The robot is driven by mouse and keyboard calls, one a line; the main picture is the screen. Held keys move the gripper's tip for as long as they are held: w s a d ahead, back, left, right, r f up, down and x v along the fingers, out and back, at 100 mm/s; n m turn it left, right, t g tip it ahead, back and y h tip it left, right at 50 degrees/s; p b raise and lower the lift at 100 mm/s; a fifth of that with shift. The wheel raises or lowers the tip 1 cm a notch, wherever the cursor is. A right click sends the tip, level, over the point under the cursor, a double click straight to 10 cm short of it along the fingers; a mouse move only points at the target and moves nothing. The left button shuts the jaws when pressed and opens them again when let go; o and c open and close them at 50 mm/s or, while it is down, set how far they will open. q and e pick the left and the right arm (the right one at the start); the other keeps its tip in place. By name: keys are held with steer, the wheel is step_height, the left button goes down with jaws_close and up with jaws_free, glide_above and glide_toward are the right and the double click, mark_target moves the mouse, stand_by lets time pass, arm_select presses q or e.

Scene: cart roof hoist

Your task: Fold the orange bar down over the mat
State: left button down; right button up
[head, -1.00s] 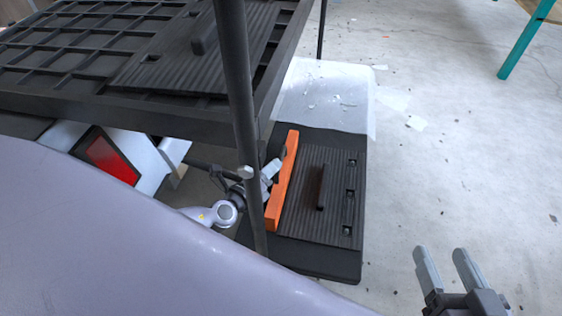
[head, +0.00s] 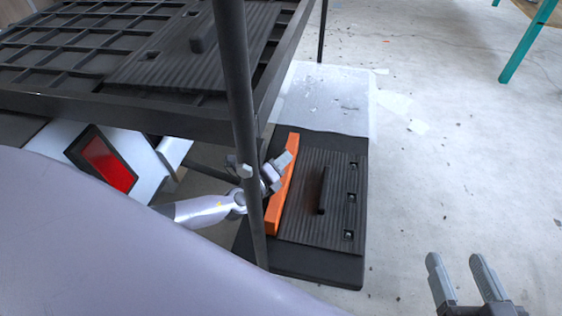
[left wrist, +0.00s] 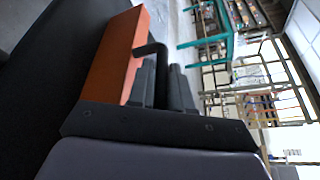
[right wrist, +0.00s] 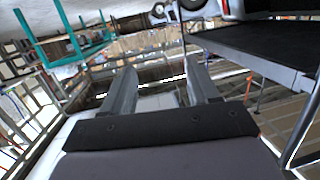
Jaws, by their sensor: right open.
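The orange bar (head: 279,205) stands along the left edge of the dark ribbed mat (head: 335,225), under the raised platform. My left gripper (head: 283,160) is at the bar's upper part in the head view. In the left wrist view, the orange bar (left wrist: 112,62) has a bent black handle (left wrist: 152,48) that runs between my left gripper's fingers (left wrist: 166,85). These fingers are close together on the handle; their tips are partly hidden. My right gripper (head: 462,275) is open and empty over bare floor, away from the mat; its spread fingers show in the right wrist view (right wrist: 162,90).
A dark post (head: 238,90) stands in front of my left arm and hides part of it. The gridded dark platform (head: 60,70) overhangs at upper left. A black grip (head: 323,190) rises from the mat. A white sheet (head: 325,95) lies behind it. The floor at right is clear.

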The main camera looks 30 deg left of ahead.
arm_select(q)
steer(key=shift+d+r, duration=0.1)
steer(key=shift+d+p, duration=0.15)
steer(key=shift+p, duration=0.45)
steer(key=shift+w+d+r+m+p, duration=0.1)
steer(key=shift+d+r+m+p, duration=0.1)
steer(key=shift+m+p, duration=0.2)
steer(key=shift+w+d+m+g+y+p, duration=0.1)
steer(key=shift+d+m+g+y+p, duration=0.35)
steer(key=shift+p, duration=0.45)
steer(key=shift+w+d+f+m+g+y+p, duration=0.2)
steer(key=shift+d+f+m+y+p, duration=0.1)
steer(key=shift+d+m+p, duration=0.25)
steer(key=shift+w+d+f+m+g+y+p, duration=0.15)
steer(key=shift+d+f+m+y+p, duration=0.2)
steer(key=shift+d+m, duration=0.3)
steer(key=shift+d+f, duration=0.25)
steer(key=shift+d, duration=0.2)
arm_select(e)
steer(key=shift+w+a+f+m+g+y, duration=0.1)
steer(key=shift+w+a+m+g+y, duration=0.15)
steer(key=shift+a+g, duration=0.2)
steer(key=shift+w+a+f+m+g+y, duration=0.15)
steer(key=shift+a+m+g, duration=0.2)
steer(key=shift+a, duration=0.25)
steer(key=shift+w+a+m+g+y, duration=0.1)
steer(key=shift+a+m+g+y, duration=0.15)
steer(key=shift+a+g, duration=0.2)
